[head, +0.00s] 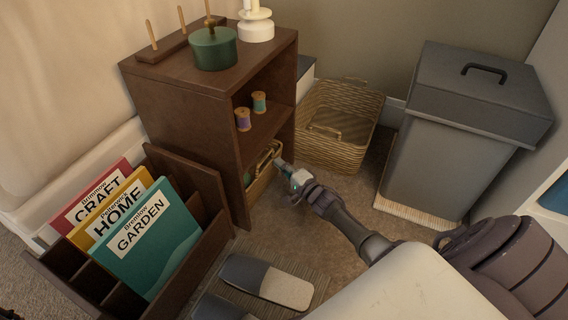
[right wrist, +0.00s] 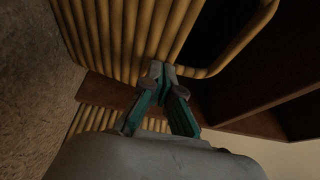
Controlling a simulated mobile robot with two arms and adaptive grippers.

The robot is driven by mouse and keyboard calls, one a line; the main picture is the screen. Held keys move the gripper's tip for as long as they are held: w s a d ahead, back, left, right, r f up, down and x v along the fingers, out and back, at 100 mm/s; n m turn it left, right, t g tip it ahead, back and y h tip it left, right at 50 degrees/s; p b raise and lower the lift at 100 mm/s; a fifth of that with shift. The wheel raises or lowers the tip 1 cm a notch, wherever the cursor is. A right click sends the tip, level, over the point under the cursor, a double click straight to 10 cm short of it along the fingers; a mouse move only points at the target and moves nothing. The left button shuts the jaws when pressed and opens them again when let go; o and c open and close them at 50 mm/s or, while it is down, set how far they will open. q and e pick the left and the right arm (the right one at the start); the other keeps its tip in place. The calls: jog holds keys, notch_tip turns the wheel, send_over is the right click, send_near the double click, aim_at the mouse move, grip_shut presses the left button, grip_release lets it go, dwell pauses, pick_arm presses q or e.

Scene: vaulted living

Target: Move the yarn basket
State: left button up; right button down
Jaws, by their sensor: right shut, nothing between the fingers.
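The yarn basket (head: 263,176) is a small tan wicker basket with a loop handle. It sits in the lower opening of the dark brown shelf unit (head: 180,115), which partly hides it; a little green shows at its left side. In the right wrist view, its slatted side (right wrist: 125,35) and handle loop (right wrist: 235,45) fill the upper part. My right gripper (head: 280,163) is at the basket's front right by the handle. Its fingertips (right wrist: 162,70) are shut with nothing between them, close against the slats; I cannot tell whether they touch. My left gripper is not in view.
A larger wicker basket (head: 343,142) stands right of the shelf, with a grey lidded bin (head: 437,150) beyond. A rack of books (head: 150,235) stands front left. A slipper (head: 266,281) lies on the floor. Spools (head: 243,119) sit on the middle shelf.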

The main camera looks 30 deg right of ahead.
jog(key=s+d, duration=0.1)
jog(key=s, duration=1.1)
jog(key=shift+d, duration=0.15)
